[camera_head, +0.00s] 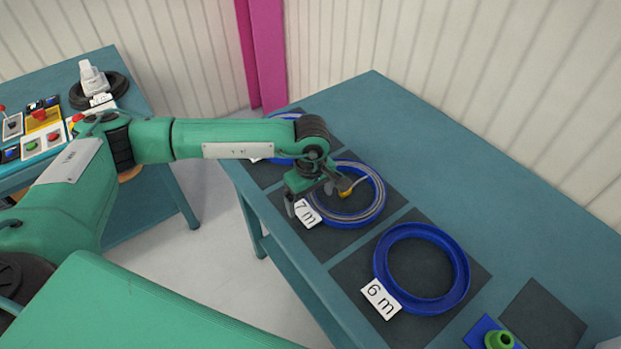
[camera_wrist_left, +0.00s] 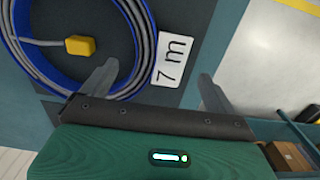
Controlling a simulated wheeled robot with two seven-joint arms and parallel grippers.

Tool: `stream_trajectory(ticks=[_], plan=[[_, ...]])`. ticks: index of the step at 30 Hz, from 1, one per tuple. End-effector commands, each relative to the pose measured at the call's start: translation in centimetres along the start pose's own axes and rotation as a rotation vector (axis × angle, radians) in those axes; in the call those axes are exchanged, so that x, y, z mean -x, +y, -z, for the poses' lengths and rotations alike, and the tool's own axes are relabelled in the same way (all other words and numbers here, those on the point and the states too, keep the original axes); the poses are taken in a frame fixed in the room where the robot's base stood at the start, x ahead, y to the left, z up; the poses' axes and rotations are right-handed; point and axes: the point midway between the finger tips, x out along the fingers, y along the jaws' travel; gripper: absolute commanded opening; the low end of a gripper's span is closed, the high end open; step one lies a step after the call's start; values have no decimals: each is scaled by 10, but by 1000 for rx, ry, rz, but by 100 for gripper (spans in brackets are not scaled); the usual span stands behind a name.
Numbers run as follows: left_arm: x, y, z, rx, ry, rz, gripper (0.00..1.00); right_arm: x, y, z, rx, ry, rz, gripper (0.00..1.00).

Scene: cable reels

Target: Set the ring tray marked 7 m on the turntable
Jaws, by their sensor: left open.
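The ring tray marked 7 m (camera_head: 381,207) is a blue ring holding coiled grey cable with a yellow plug (camera_head: 345,194). It lies on a dark square on the right-hand table, its white 7 m label (camera_head: 307,213) at its near left side. In the left wrist view the tray (camera_wrist_left: 146,22) shows at upper left, its label (camera_wrist_left: 172,60) between the fingers. My left gripper (camera_head: 307,197) is open and empty at the label side of the tray. I cannot tell whether it touches. My right gripper is not in view.
An empty blue ring marked 6 m (camera_head: 463,270) lies nearer on the table (camera_head: 480,170). Another blue ring (camera_head: 288,114) is partly hidden behind my arm. The left-hand table (camera_head: 160,140) holds buttons and a black ring with a white device. The right-hand table's far side is clear.

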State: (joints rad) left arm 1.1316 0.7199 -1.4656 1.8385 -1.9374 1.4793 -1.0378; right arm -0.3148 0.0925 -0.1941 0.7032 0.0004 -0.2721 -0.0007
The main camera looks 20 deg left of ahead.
Motion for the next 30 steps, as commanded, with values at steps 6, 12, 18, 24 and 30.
stream_trajectory(ticks=[6,12,18,24,30], plan=[[-29,0,0,0,-1,2,92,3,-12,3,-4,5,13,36],[-38,0,0,0,-1,-1,92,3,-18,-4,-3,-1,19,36],[-39,0,0,0,0,-1,92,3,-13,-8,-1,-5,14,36],[-39,0,0,0,-1,-1,61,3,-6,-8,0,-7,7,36],[-39,0,0,0,-1,-1,23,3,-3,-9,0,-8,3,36]])
